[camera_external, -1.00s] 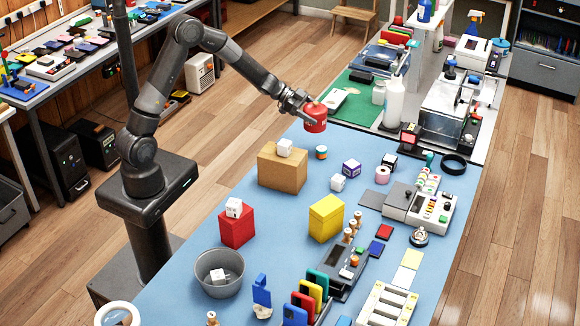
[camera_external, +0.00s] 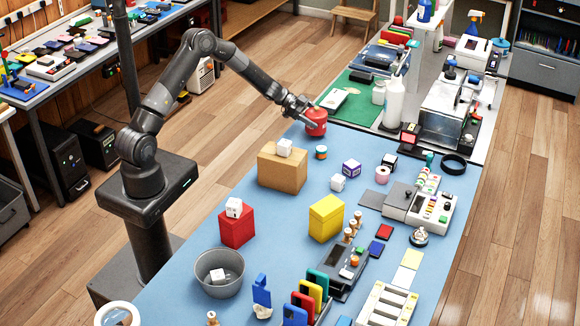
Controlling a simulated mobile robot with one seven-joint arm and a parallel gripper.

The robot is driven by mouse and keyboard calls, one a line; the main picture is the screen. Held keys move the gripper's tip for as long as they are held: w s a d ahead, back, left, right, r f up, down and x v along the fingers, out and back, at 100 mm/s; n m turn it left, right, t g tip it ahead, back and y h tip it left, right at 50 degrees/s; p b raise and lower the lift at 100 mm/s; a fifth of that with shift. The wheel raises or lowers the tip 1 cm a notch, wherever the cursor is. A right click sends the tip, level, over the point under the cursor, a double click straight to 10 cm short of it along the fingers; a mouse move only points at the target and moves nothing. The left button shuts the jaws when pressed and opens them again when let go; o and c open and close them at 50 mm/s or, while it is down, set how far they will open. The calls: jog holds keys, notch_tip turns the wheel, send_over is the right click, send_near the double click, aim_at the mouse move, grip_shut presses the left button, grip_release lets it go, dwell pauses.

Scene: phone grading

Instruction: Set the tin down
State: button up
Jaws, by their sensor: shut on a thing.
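The red tin (camera_external: 317,122) is at the far end of the blue table (camera_external: 230,285), near its edge by the green mat. My gripper (camera_external: 312,121) is shut on the tin from its left side. The tin looks upright and at or just above the blue surface; I cannot tell whether its base touches. The fingers cover part of its left side.
A cardboard box (camera_external: 281,171) with a white cube on it stands in front of the tin. A small jar (camera_external: 321,152) is near the tin. The green mat (camera_external: 352,107) and a white bottle (camera_external: 393,102) lie behind. Bare blue surface lies right of the tin.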

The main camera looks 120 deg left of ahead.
jog(key=shift+f, duration=0.95)
jog(key=shift+f, duration=0.2)
jog(key=o, duration=1.1)
jog(key=shift+r, duration=0.2)
jog(key=v, duration=1.2)
jog(key=shift+f, duration=0.1)
